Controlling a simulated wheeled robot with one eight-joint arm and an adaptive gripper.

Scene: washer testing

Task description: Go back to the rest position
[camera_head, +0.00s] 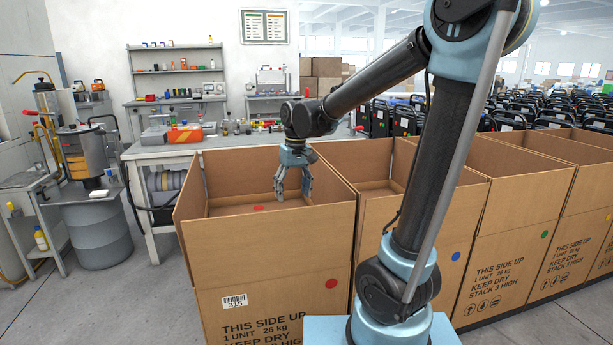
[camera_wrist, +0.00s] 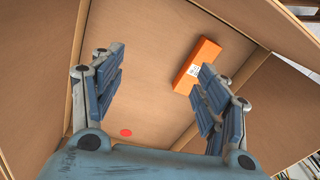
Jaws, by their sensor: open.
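My gripper (camera_head: 293,187) hangs fingers-down over the opening of the leftmost cardboard box (camera_head: 262,300), the one with a red dot. In the wrist view my gripper (camera_wrist: 158,95) is open, with its fingers wide apart and nothing between them. In the head view only a small red-orange patch (camera_head: 259,208) shows inside the carton. A red spot (camera_wrist: 126,133) is on the carton's inner surface in the wrist view.
Several more open cartons stand in a row to the right, the nearest with a blue dot (camera_head: 456,256). A workbench (camera_head: 165,150) with small items is behind. A grey drum (camera_head: 100,230) stands at left. Dark machines (camera_head: 530,108) fill the right background. Floor is clear at front left.

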